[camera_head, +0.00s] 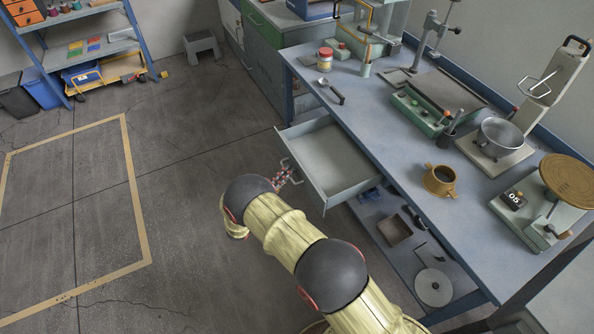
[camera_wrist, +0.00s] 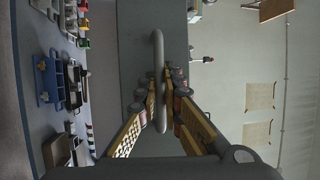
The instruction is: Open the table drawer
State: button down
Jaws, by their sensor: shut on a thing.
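The table drawer (camera_head: 352,190) is pulled well out from under the blue-grey bench top (camera_head: 400,125), and its pale inside looks empty. Its looped metal handle (camera_wrist: 158,45) runs between my fingers in the wrist view. My gripper (camera_head: 288,175) is at the front of the drawer in the head view, shut on this handle. In the wrist view my gripper (camera_wrist: 161,90) shows both padded fingers closed against the bar. The drawer's front panel (camera_wrist: 140,25) lies just behind the handle there. My arm partly covers the floor in front.
The bench top holds a spoon (camera_head: 330,90), a jar (camera_head: 326,57), a brass cup (camera_head: 440,179), a pot (camera_head: 499,136) and a scale (camera_head: 540,215). A lower shelf (camera_head: 410,262) carries several items. The floor (camera_head: 190,190) to the left is clear.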

jog(key=shift+s+a+f, duration=0.1)
jog(key=c, duration=2.2)
grip_release()
jog(key=v, duration=1.2)
